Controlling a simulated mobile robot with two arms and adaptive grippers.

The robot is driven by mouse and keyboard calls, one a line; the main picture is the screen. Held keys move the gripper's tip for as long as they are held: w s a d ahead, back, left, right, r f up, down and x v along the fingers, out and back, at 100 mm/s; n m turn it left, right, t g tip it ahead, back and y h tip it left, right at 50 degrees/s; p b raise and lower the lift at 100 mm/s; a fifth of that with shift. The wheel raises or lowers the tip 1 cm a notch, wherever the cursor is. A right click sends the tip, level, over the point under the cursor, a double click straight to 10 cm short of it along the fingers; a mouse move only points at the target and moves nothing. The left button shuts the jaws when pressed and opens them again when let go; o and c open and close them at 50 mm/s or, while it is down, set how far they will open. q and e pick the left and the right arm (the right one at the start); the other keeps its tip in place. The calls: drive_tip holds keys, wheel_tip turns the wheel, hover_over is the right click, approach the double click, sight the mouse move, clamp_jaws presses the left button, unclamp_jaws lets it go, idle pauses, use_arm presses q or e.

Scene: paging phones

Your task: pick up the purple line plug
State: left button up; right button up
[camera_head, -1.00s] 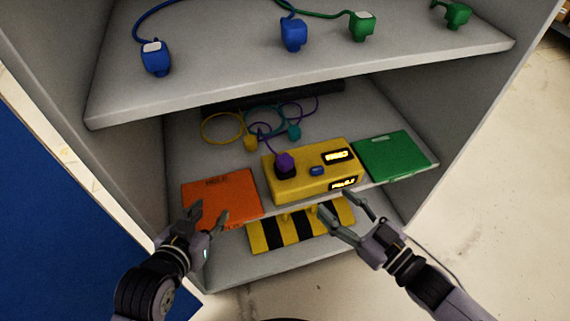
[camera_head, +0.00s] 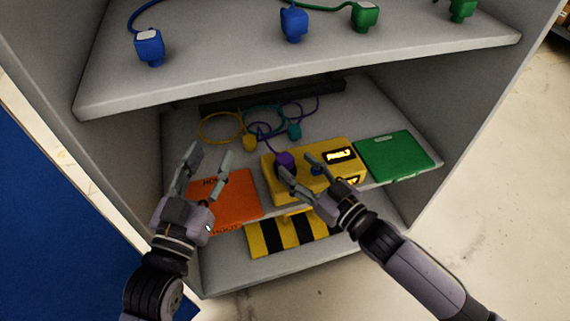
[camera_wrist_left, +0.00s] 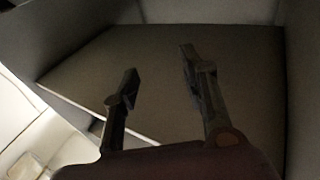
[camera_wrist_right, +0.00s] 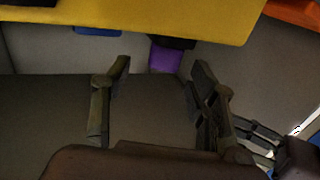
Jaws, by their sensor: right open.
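The purple line plug (camera_head: 284,159) sits at the left end of the yellow box (camera_head: 331,181), in a dark socket, with its purple cord running back. In the right wrist view the purple plug (camera_wrist_right: 165,58) shows beyond and between the open fingers. My right gripper (camera_head: 298,169) is open and empty in front of the box, its fingertips close to the plug. Whether they touch it I cannot tell. My left gripper (camera_head: 208,157) is open and empty over the orange pad (camera_head: 232,200). In the left wrist view its fingers (camera_wrist_left: 158,62) have only grey surfaces beyond them.
A green pad (camera_head: 397,156) lies right of the box. A yellow plug (camera_head: 250,142) and a teal plug (camera_head: 294,131) lie behind it. The upper shelf (camera_head: 220,75) overhangs with blue and green plugs. Grey side walls bound the unit.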

sight(285, 157)
drive_tip(key=b+x, duration=0.1)
drive_tip(key=x, duration=0.4)
drive_tip(key=shift+s+a+b, duration=0.1)
drive_tip(key=shift+s+b, duration=0.05)
drive_tip(key=shift+b, duration=0.2)
use_arm(q)
wheel_tip(285, 157, up, 7)
drive_tip(key=s+t+h, duration=0.1)
drive_tip(key=s+t, duration=0.2)
drive_tip(key=t, duration=0.1)
drive_tip(key=shift+d+r+t+h, duration=0.15)
drive_tip(key=shift+t+h, duration=0.15)
drive_tip(key=shift+t, duration=0.1)
drive_tip(key=shift+w, duration=0.1)
use_arm(e)
clamp_jaws()
use_arm(q)
drive_tip(key=shift+w, duration=0.1)
use_arm(e)
drive_tip(key=shift+r, duration=0.15)
